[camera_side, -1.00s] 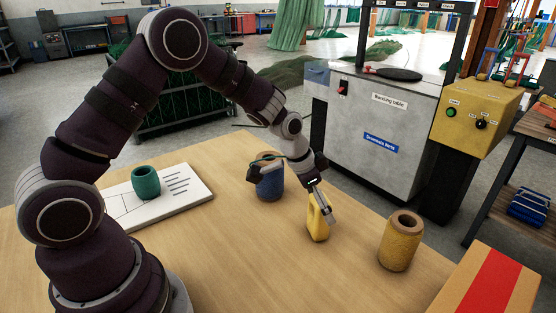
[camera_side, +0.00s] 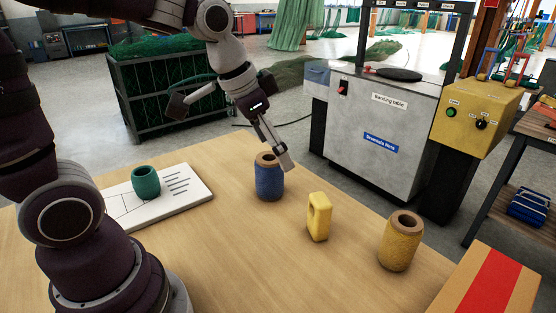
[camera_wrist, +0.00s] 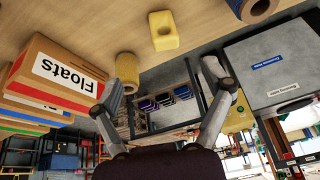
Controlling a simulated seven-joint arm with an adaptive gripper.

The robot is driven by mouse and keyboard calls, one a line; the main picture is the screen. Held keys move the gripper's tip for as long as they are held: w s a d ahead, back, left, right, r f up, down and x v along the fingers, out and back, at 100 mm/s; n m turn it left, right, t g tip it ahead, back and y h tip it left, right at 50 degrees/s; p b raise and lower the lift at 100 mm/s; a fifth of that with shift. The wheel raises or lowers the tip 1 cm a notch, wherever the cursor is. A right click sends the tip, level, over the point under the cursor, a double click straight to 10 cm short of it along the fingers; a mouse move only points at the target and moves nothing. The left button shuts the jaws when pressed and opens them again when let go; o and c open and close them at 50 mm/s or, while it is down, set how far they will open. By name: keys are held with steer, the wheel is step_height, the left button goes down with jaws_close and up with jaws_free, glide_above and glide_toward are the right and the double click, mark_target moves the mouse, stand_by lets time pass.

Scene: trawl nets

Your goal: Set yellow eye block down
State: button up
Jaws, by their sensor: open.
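The yellow eye block (camera_side: 319,217) stands upright on the wooden table, between the blue spool and the yellow spool, with its hole showing. It also shows in the wrist view (camera_wrist: 163,30), resting on the table apart from my fingers. My gripper (camera_side: 283,161) is raised above the table, up and to the left of the block in the side view, near the blue spool (camera_side: 269,182). In the wrist view my gripper (camera_wrist: 170,75) has its two fingers spread wide with nothing between them. In the side view the fingers partly overlap, with one in front.
A yellow spool (camera_side: 400,241) stands right of the block. A green cup-like piece (camera_side: 146,182) stands on a white board (camera_side: 190,199) at left. A cardboard box with a red stripe (camera_side: 487,283) is at the front right. The table's middle is clear.

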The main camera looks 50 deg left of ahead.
steer(key=s+n+t, duration=0.1)
steer(key=s+n, duration=0.2)
steer(key=s, duration=0.6)
steer(key=shift+a+r+y, duration=0.2)
steer(key=shift+r+y, duration=0.1)
steer(key=shift+y, duration=0.1)
